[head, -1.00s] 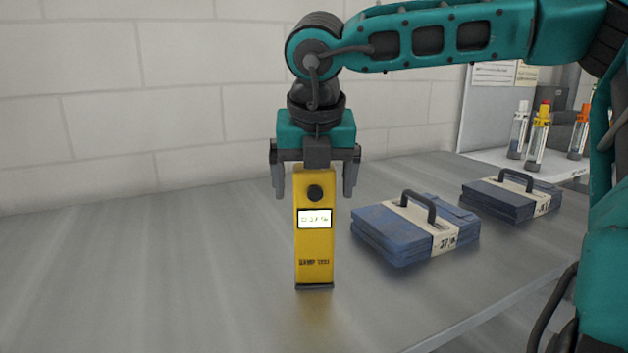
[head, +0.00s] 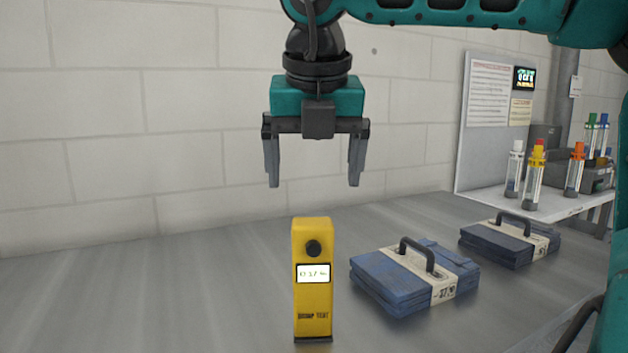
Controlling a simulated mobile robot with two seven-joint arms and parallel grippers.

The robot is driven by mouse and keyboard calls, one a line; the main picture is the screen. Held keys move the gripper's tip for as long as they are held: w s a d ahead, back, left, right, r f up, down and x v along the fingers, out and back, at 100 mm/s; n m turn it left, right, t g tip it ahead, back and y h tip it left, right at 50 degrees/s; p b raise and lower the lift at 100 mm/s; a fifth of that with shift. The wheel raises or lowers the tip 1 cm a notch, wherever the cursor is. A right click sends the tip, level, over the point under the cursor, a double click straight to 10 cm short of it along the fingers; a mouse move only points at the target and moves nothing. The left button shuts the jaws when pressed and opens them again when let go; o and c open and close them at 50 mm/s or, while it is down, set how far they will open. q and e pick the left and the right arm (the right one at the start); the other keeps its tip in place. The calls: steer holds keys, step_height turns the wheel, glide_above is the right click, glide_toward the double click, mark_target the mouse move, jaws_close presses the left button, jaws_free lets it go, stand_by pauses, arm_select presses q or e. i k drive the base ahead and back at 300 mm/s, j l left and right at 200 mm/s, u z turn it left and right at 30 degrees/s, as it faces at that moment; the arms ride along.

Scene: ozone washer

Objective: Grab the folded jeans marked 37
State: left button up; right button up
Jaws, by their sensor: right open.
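The folded blue jeans marked 37 (head: 379,281) lie on the metal table, right of centre, wrapped in a pale paper band with a dark handle on top. The number on the band faces me. My right gripper (head: 314,180) is open and empty. It points down in the air above a yellow meter (head: 313,257), left of and higher than the jeans. The yellow meter stands upright on the table with a lit screen and the words "BUMP TEST". My left gripper is not in view.
A second, darker folded bundle with a handle (head: 495,245) lies behind and right of the jeans. A shelf (head: 482,193) at the back right holds several colour-capped bottles. The table's left side (head: 130,300) is clear. A white block wall stands behind.

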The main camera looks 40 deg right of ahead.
mark_target(410, 277)
steer(key=k, duration=1)
